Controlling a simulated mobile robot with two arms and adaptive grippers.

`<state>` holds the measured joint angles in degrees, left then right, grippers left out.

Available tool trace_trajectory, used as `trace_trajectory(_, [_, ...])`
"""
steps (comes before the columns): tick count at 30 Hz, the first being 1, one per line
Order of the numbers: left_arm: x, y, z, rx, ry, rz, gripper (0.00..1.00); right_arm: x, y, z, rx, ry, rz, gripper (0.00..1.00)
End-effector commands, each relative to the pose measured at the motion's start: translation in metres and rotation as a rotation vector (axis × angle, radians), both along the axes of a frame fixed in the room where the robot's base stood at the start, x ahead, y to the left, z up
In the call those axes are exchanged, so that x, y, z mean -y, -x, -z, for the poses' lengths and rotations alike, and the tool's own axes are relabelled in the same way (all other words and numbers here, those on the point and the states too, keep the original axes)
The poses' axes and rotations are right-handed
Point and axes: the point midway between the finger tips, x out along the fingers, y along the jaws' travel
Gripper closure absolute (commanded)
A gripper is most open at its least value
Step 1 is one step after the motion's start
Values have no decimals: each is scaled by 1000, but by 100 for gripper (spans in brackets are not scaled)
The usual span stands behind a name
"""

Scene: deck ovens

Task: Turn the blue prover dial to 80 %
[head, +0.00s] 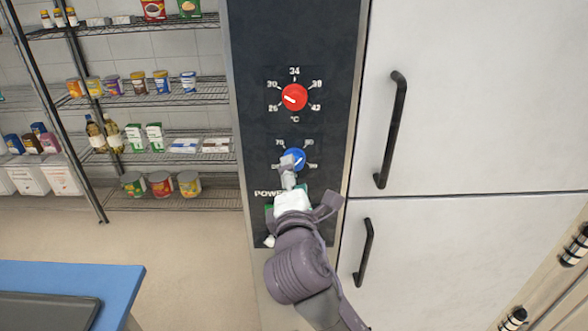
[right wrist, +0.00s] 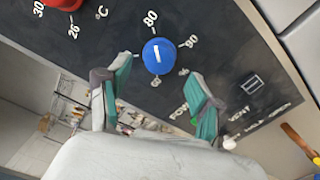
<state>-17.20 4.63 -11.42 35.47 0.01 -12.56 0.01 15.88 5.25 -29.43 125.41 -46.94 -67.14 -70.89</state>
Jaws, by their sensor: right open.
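The blue prover dial (head: 298,154) sits on the dark oven panel, partly covered by my right gripper (head: 289,172) in the head view. In the right wrist view the blue dial (right wrist: 151,58) shows whole, with a white mark that appears to line up with the 80 label (right wrist: 150,18). The exact setting is hard to read. My right gripper (right wrist: 158,76) is open, its two teal-padded fingers apart on either side below the dial. I cannot tell whether a finger touches it. My left gripper is not in view.
A red temperature dial (head: 294,97) sits above the blue one. POWER lettering (head: 267,194) is below. Tall white doors with black handles (head: 391,130) stand to the right. Wire shelves (head: 165,100) with cans and bottles are at left, and a blue-topped table (head: 120,280) is at lower left.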

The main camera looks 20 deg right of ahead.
Motion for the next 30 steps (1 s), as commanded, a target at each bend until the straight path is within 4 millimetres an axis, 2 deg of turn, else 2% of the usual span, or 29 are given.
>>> trace_trajectory(1, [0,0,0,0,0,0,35,-5,12,1,-2,-3,-4,35])
trace_trajectory(6, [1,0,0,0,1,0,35,-14,47,1,-1,-4,-3,35])
trace_trajectory(12, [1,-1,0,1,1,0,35,-22,73,1,-2,-2,-2,35])
trace_trajectory(18, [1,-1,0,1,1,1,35,-23,81,0,-1,-2,-1,35])
trace_trajectory(30, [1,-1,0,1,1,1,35,-24,80,2,-3,-2,-2,35])
